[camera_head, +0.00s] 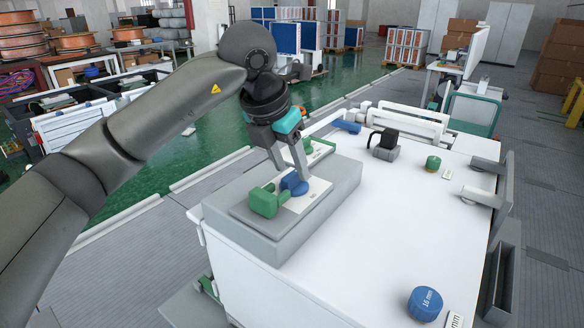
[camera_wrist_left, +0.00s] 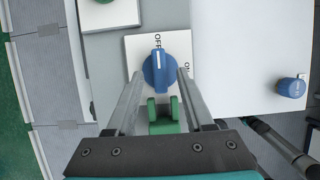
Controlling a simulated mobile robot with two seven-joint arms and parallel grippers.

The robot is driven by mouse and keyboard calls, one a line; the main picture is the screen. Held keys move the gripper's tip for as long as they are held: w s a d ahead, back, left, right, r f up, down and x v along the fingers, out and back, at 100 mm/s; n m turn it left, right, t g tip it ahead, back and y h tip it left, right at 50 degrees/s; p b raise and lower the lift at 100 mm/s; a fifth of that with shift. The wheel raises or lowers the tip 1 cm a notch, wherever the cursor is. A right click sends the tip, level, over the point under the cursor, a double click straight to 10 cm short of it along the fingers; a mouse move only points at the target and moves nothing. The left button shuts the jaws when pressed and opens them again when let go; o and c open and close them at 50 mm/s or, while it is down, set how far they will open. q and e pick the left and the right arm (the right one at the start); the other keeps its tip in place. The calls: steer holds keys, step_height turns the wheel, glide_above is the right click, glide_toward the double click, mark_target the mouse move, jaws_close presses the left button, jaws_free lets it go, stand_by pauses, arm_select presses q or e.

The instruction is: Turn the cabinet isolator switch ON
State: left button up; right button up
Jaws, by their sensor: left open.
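The isolator switch is a blue knob (camera_head: 293,183) on a white plate (camera_head: 316,190) on top of a grey box (camera_head: 340,187). In the left wrist view the knob (camera_wrist_left: 158,73) has a white mark pointing up to the OFF label; an ON label is at its right. My left gripper (camera_head: 295,176) reaches down over the knob from above. In the left wrist view its open fingers (camera_wrist_left: 161,77) stand on either side of the knob's lower part; I cannot tell whether they touch it. My right gripper is not in view.
A green bracket (camera_head: 267,200) stands beside the knob, close to the fingers. A second plate with a green part (camera_head: 318,148) lies behind.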

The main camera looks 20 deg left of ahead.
arm_select(q)
steer(key=shift+x, duration=1)
jaws_close()
